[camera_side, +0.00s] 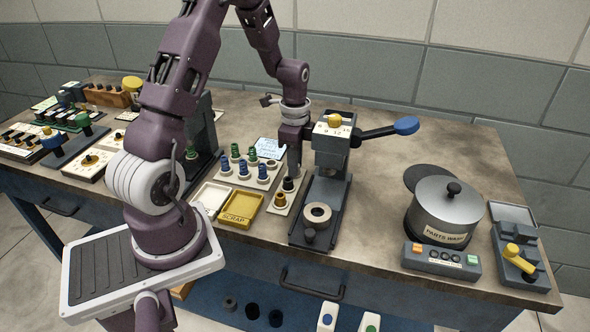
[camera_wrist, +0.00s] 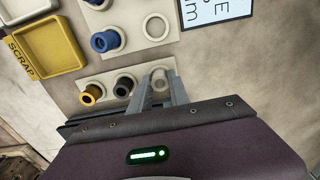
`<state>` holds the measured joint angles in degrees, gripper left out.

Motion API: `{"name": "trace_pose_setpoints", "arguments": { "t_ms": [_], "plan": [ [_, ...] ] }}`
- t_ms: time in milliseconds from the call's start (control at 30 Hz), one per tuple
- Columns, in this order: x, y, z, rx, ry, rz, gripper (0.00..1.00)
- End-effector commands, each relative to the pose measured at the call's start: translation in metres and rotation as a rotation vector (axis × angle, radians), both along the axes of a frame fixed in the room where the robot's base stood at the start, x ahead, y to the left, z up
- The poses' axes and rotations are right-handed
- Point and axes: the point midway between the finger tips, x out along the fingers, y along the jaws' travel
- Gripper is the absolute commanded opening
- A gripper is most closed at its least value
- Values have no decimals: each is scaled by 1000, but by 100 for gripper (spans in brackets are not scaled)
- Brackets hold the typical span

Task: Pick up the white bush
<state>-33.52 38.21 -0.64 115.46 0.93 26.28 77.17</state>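The white bush (camera_wrist: 160,76) shows in the wrist view as a pale ring at the right end of a row with a black bush (camera_wrist: 124,86) and a yellow bush (camera_wrist: 92,94). My gripper (camera_wrist: 162,86) has one finger on each side of the white bush. The fingers stand apart, with the bush between their tips; whether they press on it I cannot tell. In the side view my gripper (camera_side: 293,165) reaches down behind the black bush (camera_side: 288,184), and the white bush is hidden there.
Just left are blue and green bushes (camera_side: 243,170) on pale plates and a yellow scrap tray (camera_side: 240,208). A press (camera_side: 331,165) with a blue-knobbed lever stands close on the right. A parts washer (camera_side: 443,212) is farther right. The bench behind the press is clear.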

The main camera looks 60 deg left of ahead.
Motion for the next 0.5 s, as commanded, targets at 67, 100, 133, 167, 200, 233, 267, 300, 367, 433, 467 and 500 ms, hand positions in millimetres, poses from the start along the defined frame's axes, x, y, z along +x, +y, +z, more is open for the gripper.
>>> {"name": "trace_pose_setpoints", "arguments": {
  "t_ms": [67,100,133,167,200,233,267,300,367,433,467,500],
  "plan": [
    [0,0,0,0,0,0,4],
    [0,0,0,0,0,0,0],
    [0,0,0,0,0,0,0],
    [0,0,0,0,0,0,0],
    [0,0,0,0,0,0,0],
    [0,0,0,0,0,0,0],
    [0,0,0,0,0,0,0],
    [0,0,0,0,0,0,0],
    [0,0,1,0,0,0,0],
    [1,0,7,1,-2,0,0],
    [1,0,12,1,-4,0,0],
    [1,0,21,1,-4,0,0]
  ]
}}
